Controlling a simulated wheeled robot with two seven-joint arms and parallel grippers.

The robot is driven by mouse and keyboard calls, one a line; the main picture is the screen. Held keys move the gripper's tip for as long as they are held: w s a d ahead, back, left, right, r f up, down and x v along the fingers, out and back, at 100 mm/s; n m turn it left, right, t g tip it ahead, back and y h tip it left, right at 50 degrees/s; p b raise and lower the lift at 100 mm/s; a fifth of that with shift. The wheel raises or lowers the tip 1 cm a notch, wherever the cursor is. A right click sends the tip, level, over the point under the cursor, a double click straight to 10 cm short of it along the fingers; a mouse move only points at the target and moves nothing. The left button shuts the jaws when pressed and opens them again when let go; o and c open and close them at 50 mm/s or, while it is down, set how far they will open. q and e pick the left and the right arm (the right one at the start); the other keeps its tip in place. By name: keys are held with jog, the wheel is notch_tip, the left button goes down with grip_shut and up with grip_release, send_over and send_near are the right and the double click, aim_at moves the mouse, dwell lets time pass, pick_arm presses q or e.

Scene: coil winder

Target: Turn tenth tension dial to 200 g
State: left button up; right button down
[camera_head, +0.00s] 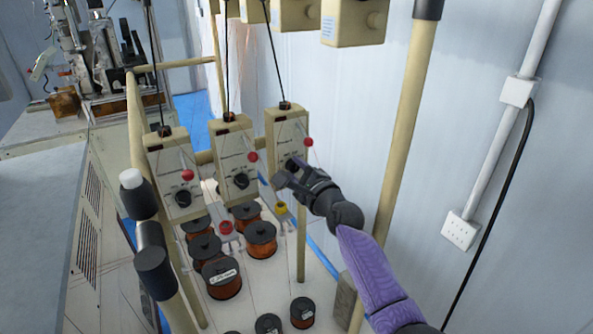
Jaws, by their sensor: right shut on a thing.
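Three beige tension boxes hang in a row, each with a black dial and a red ball. The right-hand tension box (286,131) has its black dial (292,164) partly hidden by my right gripper (286,174). That gripper is shut on this dial, with my purple-sleeved arm reaching in from the lower right. The dial's pointer and scale are too small to read. The middle box's dial (241,181) and the left box's dial (183,198) are free. My left gripper is not in view.
Several copper wire spools (261,239) stand below the boxes. More beige boxes (353,22) hang above. A white wall with a conduit and socket (461,231) bounds the right side.

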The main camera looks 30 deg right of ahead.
jog(key=shift+n, duration=0.4)
jog(key=n, duration=0.3)
jog(key=shift+f, duration=0.1)
jog(key=n, duration=0.4)
jog(key=shift+f+n+b, duration=0.1)
jog(key=shift+n+b, duration=0.2)
jog(key=shift+b, duration=0.05)
jog(key=n, duration=0.3)
jog(key=shift+f+n, duration=0.1)
jog(key=shift+n, duration=2)
jog(key=shift+c, duration=1.7)
grip_release()
